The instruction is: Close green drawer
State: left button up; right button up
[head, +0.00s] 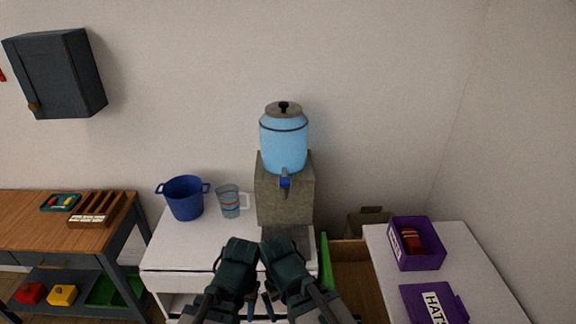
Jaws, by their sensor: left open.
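The green drawer (326,264) stands pulled out from the left side of the white table at the right. Its green front shows as a narrow upright strip on the left, with the bare wooden inside (352,279) to the right of it. My two dark arms come up from the bottom centre, left of the drawer. My left gripper (252,305) is low in front of the white cabinet, open and apart from the drawer. My right gripper is largely hidden by its own arm, and its jaws cannot be made out.
A white cabinet (185,255) holds a blue pot (185,198), a measuring jug (229,202) and a blue dispenser (284,145) on a stone block. A purple box (417,260) and a HATS lid (420,303) lie on the right table (460,250). A wooden workbench (40,232) stands left.

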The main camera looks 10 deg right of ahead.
aim_at(347, 268)
jog(key=k+j+z, duration=0.15)
jog(key=k+z, duration=0.4)
jog(key=z, duration=0.15)
